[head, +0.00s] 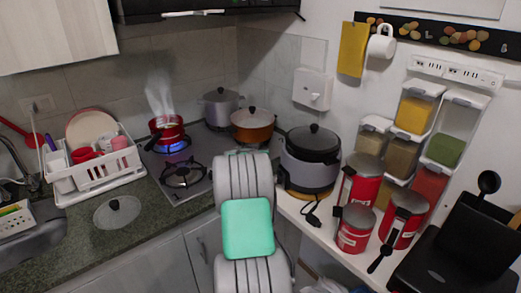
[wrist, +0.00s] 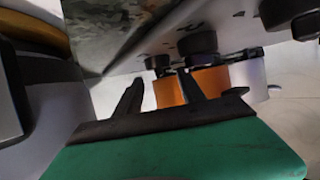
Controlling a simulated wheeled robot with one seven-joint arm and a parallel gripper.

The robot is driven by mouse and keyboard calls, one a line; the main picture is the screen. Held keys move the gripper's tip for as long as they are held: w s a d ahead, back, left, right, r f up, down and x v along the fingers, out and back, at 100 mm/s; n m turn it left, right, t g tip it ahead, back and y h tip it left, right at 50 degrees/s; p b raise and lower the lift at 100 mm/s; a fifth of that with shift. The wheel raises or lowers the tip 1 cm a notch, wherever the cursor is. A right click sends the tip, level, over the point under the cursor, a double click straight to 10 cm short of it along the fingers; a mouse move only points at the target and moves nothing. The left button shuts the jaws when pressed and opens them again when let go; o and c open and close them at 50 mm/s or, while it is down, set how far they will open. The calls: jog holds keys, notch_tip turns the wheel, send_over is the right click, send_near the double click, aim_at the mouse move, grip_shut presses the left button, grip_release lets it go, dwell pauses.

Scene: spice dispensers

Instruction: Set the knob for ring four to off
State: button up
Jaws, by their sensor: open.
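The stove (head: 200,173) is a grey hob, with a blue flame lit under a steaming red pot (head: 168,131). In the wrist view, several dark round knob-like parts stand on a pale metal surface, one (wrist: 197,42) near the top middle and another (wrist: 285,10) at the top right. I cannot tell which is ring four's knob or how it is set. My gripper (wrist: 160,88) shows two dark fingers, open and apart, with nothing held between them. Orange and white shapes (wrist: 212,80) lie beyond the fingers. In the head view my arm hides the gripper and the stove's near right corner.
An orange pot (head: 253,125) and a grey pot (head: 220,106) stand at the back. A black-lidded cooker (head: 310,157) is right of my arm. Red canisters (head: 357,228) crowd the right counter. A dish rack (head: 92,172) and loose lid (head: 118,211) are left.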

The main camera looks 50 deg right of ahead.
jog(key=x, duration=0.4)
jog(key=shift+w+d+f+p, duration=0.1)
jog(key=shift+w+d+p, duration=0.05)
jog(key=shift+d+p, duration=0.15)
jog(key=shift+a, duration=0.1)
grip_shut()
